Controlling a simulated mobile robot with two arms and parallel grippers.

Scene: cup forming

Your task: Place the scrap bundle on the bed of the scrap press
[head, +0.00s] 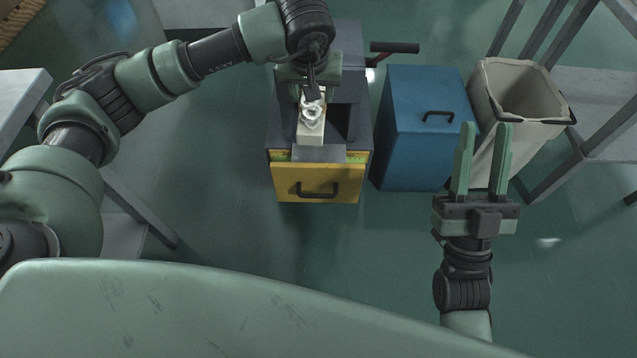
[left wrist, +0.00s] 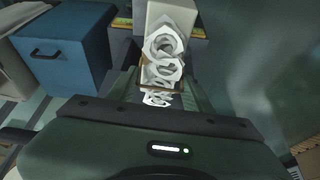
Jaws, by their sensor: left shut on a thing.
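The scrap press (head: 285,150) is a dark grey cabinet with a yellow front drawer (head: 317,184), in the middle of the head view. The scrap bundle (head: 312,111) is a clump of white, ring-like punched sheet pieces over the press top. My left gripper (head: 312,93) points down there and is shut on the bundle. The bundle also shows in the left wrist view (left wrist: 163,48), between the fingers and in front of a cream block (left wrist: 172,12). Whether the bundle touches the bed is hidden. My right gripper (head: 484,126) is open and empty, to the right.
A blue cabinet (head: 415,150) stands right of the press, with an open cream bin (head: 485,85) beyond it. A lever with a red-and-black handle (head: 395,48) sticks out at the press's right. Grey tables stand at both sides. The floor in front is clear.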

